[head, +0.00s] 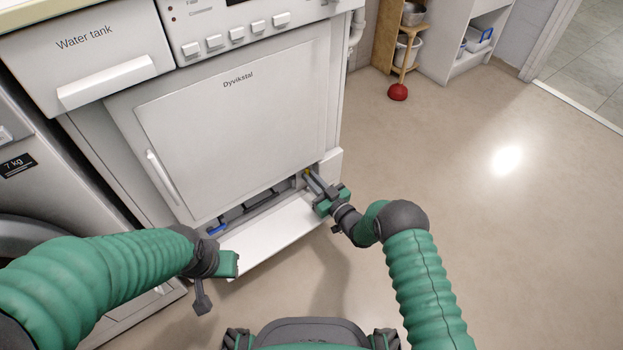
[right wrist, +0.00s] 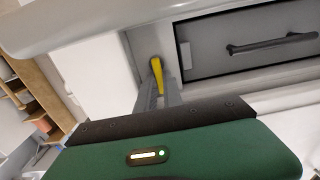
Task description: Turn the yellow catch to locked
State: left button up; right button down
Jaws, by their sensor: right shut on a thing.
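The yellow catch (head: 308,172) is at the right end of the low opening in the white dryer, mostly hidden by my gripper. In the right wrist view the yellow catch (right wrist: 157,72) is a narrow lever, tilted slightly from upright, beside a dark panel. My right gripper (head: 309,178) reaches into the opening from the right and is shut on the catch; its grey fingers (right wrist: 158,95) stand on both sides of it. My left gripper (head: 228,264) is near the left end of the lowered flap, away from the catch; its fingers do not show clearly.
The white flap (head: 272,236) hangs open below the dryer door (head: 235,125). The dark panel (right wrist: 245,48) with a bar handle sits in the opening. A blue part (head: 217,229) shows at the left end.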

jog(key=shift+s+a+n+p, duration=0.15)
jog(key=shift+n+p, duration=0.35)
jog(key=shift+n, duration=0.3)
jog(key=shift+s+a+n+p, duration=0.15)
jog(key=shift+n+p, duration=0.35)
jog(key=shift+n, duration=0.3)
jog(key=shift+s+a+f+n+p, duration=0.1)
jog(key=shift+a+f+n+p, duration=0.2)
jog(key=shift+n, duration=0.6)
jog(key=shift+s+d+f+n+p, duration=0.1)
jog(key=shift+n+p, duration=0.25)
jog(key=shift+n, duration=0.55)
jog(key=shift+a, duration=0.1)
jog(key=c, duration=1.5)
grip_release()
jog(key=shift+r, duration=0.1)
